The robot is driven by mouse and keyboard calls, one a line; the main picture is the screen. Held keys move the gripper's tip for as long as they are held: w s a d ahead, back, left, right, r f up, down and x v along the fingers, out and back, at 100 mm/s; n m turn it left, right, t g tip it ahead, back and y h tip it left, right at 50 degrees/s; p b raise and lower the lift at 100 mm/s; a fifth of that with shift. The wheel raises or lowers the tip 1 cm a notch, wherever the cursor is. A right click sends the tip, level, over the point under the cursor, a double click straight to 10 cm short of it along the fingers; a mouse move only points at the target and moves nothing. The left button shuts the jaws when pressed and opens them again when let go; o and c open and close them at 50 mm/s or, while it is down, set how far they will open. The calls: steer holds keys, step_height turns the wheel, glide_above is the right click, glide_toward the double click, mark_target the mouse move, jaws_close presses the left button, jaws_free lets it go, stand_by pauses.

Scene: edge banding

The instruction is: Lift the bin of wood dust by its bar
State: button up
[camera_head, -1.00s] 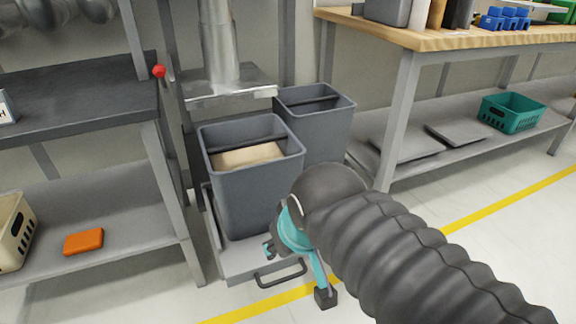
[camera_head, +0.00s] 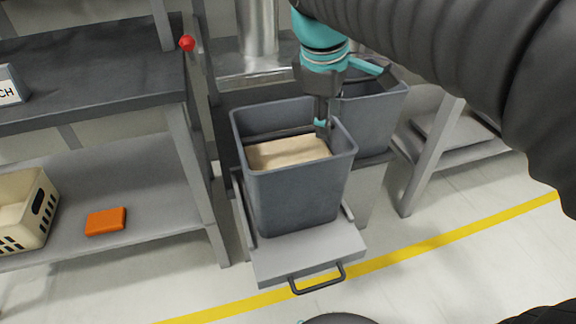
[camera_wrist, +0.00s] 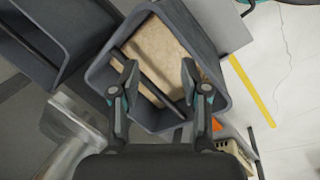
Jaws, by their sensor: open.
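The grey front bin (camera_head: 300,195) stands upright on a pull-out tray (camera_head: 310,250) and holds pale wood dust (camera_head: 288,152). Its dark bar (camera_head: 272,134) spans the opening near the back; the gripper hides its right end. In the wrist view the bar (camera_wrist: 152,87) runs diagonally over the dust (camera_wrist: 165,55). My gripper (camera_head: 322,127) points down at the right part of the bin's mouth. In the wrist view my gripper (camera_wrist: 159,72) is open and empty, its fingers apart, with the bar crossing the gap between them. I cannot tell how far above the bar the fingertips are.
A second grey bin (camera_head: 375,120) stands behind to the right, partly hidden by my arm. A dark bench (camera_head: 90,85) with a lower shelf is at left, with an orange block (camera_head: 105,221) and cream basket (camera_head: 32,215). The tray's handle (camera_head: 318,280) faces the open floor.

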steer(key=w+a+r+n+g+h, duration=0.1)
steer(key=w+a+r+n, duration=0.1)
steer(key=w+a+n, duration=0.3)
steer(key=w+a+r+n+h, duration=0.1)
steer(key=w+a+n, duration=0.15)
steer(key=a, duration=0.35)
steer(key=b, duration=0.1)
glide_above(289, 131)
steer(key=a, duration=0.2)
steer(key=shift+n, duration=0.45)
step_height(289, 131, down, 7)
steer(key=shift+f, duration=0.2)
steer(key=shift+h, duration=0.3)
steer(key=x, duration=0.1)
steer(key=b+x, duration=0.1)
steer(key=x, duration=0.2)
steer(key=shift+s+d+f, duration=0.1)
steer(key=shift+s+f, duration=0.15)
steer(key=shift+s, duration=0.05)
steer(key=shift+w+d+f, duration=0.1)
steer(key=shift+d+f, duration=0.05)
steer(key=shift+f, duration=0.25)
steer(key=shift+f, duration=0.25)
jaws_close()
steer(key=shift+r, duration=0.1)
